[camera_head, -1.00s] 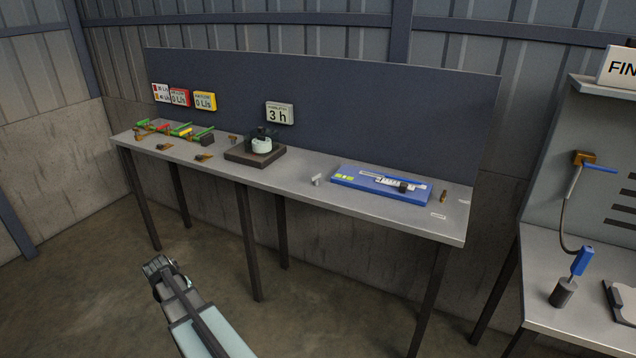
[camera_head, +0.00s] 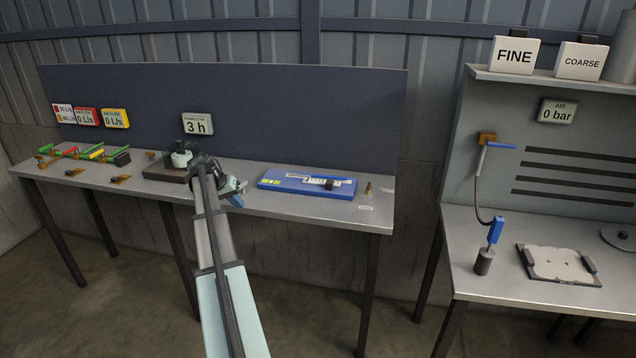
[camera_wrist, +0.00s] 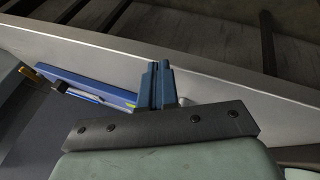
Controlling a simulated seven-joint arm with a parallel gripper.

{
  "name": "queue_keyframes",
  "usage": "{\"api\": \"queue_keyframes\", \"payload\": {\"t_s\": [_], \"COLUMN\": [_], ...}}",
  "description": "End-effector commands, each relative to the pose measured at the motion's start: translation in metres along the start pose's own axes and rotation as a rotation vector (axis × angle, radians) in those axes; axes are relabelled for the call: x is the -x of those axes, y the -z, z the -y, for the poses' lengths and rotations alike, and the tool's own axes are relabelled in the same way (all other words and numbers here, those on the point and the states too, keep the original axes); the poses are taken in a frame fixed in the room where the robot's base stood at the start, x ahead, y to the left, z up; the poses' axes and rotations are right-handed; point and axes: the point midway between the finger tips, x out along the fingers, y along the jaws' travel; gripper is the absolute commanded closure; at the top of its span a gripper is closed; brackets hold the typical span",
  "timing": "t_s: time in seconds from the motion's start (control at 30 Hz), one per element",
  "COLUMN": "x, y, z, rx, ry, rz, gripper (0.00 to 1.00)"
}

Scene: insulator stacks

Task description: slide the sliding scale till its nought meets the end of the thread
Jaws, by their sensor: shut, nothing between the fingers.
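A blue board (camera_head: 285,187) lies on the right part of the long grey bench. A white scale strip (camera_head: 312,181) with a dark block (camera_head: 330,184) lies along it. The thread and the scale's nought are too small to make out. My gripper (camera_head: 236,191) is over the bench, left of the board and apart from it. In the wrist view the shut, empty fingers (camera_wrist: 158,72) stand beside the near end of the blue board (camera_wrist: 85,85), whose dark block (camera_wrist: 62,88) shows farther off.
A dark stand with a pale pot (camera_head: 181,158) is left of my gripper, partly behind my arm. A small brass piece (camera_head: 368,188) stands right of the board. A second bench (camera_head: 480,265) is at the right.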

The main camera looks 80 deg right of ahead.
Motion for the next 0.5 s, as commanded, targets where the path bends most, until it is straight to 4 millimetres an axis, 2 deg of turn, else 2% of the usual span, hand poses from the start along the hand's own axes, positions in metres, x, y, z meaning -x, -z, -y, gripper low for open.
{"api": "queue_keyframes", "payload": {"t_s": [0.03,0.1,0.3,0.4,0.5], "x": [-0.003,-0.007,-0.014,-0.016,-0.016], "y": [0.021,0.041,0.084,0.094,0.1], "z": [-0.026,-0.062,-0.154,-0.185,-0.203], "rx": [-0.044,-0.098,-0.234,-0.278,-0.303], "ry": [-0.022,-0.054,-0.131,-0.158,-0.173], "rz": [0.003,0.008,0.018,0.021,0.023], "gripper": [1.0,1.0,1.0,1.0,1.0]}}
